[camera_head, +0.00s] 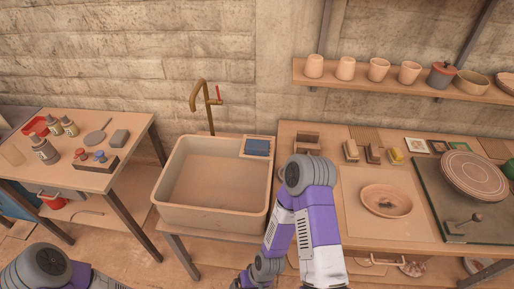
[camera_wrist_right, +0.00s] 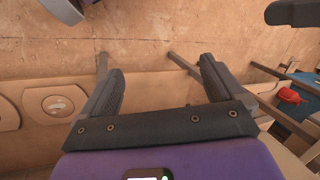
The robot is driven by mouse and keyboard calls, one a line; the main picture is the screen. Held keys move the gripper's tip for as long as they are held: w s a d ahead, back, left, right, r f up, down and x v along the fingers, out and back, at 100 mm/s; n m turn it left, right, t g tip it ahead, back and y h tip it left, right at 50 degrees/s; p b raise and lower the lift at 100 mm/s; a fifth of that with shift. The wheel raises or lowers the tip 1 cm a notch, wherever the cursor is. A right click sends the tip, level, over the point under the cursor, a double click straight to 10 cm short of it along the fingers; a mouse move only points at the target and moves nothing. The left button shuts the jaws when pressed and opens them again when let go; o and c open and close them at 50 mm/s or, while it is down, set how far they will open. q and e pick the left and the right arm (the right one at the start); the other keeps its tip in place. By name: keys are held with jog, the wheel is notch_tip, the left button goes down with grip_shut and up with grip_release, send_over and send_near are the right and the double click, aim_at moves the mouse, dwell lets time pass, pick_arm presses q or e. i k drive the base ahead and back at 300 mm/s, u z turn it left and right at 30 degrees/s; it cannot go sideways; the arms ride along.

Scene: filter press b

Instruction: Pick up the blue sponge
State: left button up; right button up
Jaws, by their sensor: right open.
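The blue sponge (camera_head: 257,147) lies on the pale ledge at the back right corner of the stone-coloured sink (camera_head: 170,205) in the head view. My right arm reaches up in front of the sink's right side and bends back down; its gripper does not show there. In the right wrist view my right gripper (camera_wrist_right: 158,82) is open, with nothing between its two dark fingers. The sponge does not show in that view.
A brass tap (camera_head: 207,100) with a red handle stands behind the sink. A workbench (camera_head: 342,215) with blocks, a dish and a turntable (camera_head: 474,175) is at the right. A table (camera_head: 87,178) with bottles and tools is at the left. Cups stand on a wall shelf (camera_head: 430,86).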

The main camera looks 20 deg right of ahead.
aim_at(252, 147)
jog(key=z, duration=1.05)
jog(key=k, duration=0.3)
jog(key=u, duration=0.5)
